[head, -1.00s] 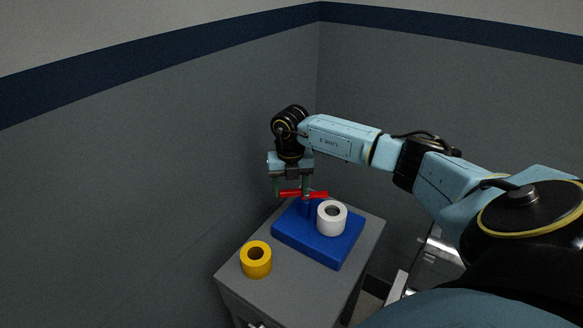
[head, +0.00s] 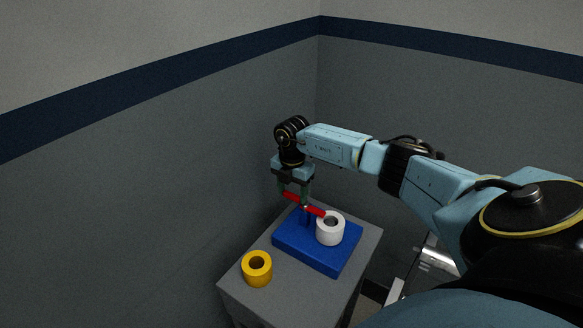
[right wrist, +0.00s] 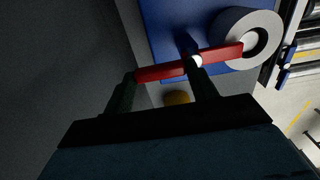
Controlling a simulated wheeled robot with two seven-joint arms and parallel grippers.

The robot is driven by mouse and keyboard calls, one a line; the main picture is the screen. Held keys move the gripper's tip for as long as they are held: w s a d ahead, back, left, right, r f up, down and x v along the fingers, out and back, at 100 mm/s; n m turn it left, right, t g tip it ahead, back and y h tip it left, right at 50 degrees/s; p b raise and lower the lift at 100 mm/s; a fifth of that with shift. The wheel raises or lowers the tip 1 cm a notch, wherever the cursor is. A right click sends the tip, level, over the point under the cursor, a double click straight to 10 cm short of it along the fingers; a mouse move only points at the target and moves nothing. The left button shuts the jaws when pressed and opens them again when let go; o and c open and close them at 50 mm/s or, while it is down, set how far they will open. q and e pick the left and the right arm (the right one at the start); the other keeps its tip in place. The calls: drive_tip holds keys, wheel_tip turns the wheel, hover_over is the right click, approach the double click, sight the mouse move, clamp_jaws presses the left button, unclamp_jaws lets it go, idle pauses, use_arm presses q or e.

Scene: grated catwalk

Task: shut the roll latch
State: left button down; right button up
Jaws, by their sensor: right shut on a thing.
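The roll latch is a red bar (head: 315,210) that turns on a blue post (head: 307,217) on a blue base (head: 290,245). A white roll (head: 330,229) stands on the base beside the post. The bar slants, and its right end reaches to the roll's top edge in the head view. In the right wrist view the bar (right wrist: 225,54) extends over part of the roll (right wrist: 235,22), by its hole. My right gripper (head: 295,193) points down from above and is shut on the bar's far-left part. My left gripper is out of view.
A yellow roll (head: 257,268) stands on the grey cabinet top (head: 240,288) left of the base. Grey walls (head: 170,180) close in behind and to the left.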

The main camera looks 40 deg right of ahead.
sight(293, 194)
drive_tip(key=shift+d+r, duration=0.1)
drive_tip(key=shift+d, duration=0.05)
idle(0.3)
drive_tip(key=o, duration=1)
wheel_tip(293, 194, up, 13)
drive_tip(key=shift+r+p, duration=0.15)
drive_tip(key=shift+p, duration=0.15)
